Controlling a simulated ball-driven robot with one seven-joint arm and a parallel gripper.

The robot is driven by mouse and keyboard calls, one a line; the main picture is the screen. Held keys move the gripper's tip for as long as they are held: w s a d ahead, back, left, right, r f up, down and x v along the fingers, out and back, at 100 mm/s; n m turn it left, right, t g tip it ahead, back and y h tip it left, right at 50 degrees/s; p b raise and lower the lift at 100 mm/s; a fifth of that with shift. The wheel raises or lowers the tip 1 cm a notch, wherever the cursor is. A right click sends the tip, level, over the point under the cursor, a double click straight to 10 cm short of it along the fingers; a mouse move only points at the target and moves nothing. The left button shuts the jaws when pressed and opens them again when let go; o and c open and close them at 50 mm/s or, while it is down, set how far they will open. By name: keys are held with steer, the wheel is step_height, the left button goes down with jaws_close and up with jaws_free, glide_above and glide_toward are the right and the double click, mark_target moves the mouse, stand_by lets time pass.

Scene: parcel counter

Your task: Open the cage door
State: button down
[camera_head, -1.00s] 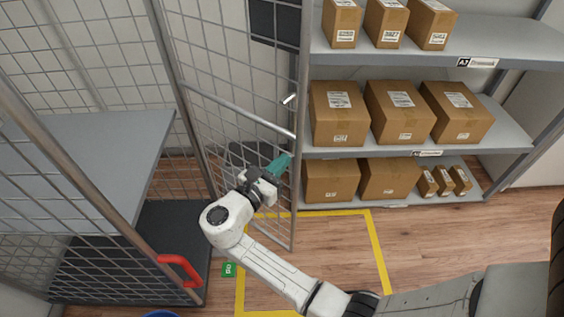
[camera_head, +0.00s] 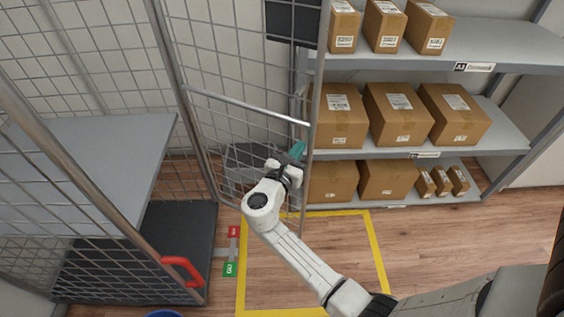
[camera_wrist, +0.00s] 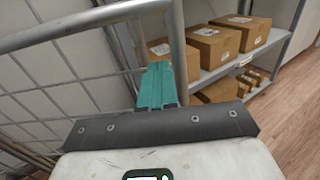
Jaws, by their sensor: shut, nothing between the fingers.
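The cage door (camera_head: 247,106) is a grey wire-mesh panel in a tubular frame. It stands swung out from the cage, with its free edge post in front of the parcel shelves. My gripper (camera_head: 298,150) has teal fingers that are shut and empty. They are beside the door's free edge post, below its horizontal bar (camera_head: 240,107). The cage (camera_head: 75,150) is at the left, with a grey shelf inside.
Parcel shelves (camera_head: 490,128) with several brown boxes (camera_head: 400,115) stand at the right, close behind the door's edge. A yellow floor outline (camera_head: 377,250) lies under my arm. A red handle (camera_head: 182,268) sticks out at the lower left.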

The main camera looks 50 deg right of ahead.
steer(key=w+d+b, duration=0.2)
steer(key=d, duration=0.6)
steer(key=w+d+t+b, duration=0.1)
steer(key=w+d+b, duration=0.2)
steer(key=d, duration=0.6)
steer(key=shift+d+n, duration=0.15)
steer(key=shift+n, duration=0.25)
steer(key=shift+w, duration=0.1)
steer(key=s+a+p, duration=0.2)
steer(key=s+a, duration=0.5)
steer(key=a, duration=0.4)
steer(key=shift+s+a, duration=0.35)
steer(key=shift+s, duration=0.05)
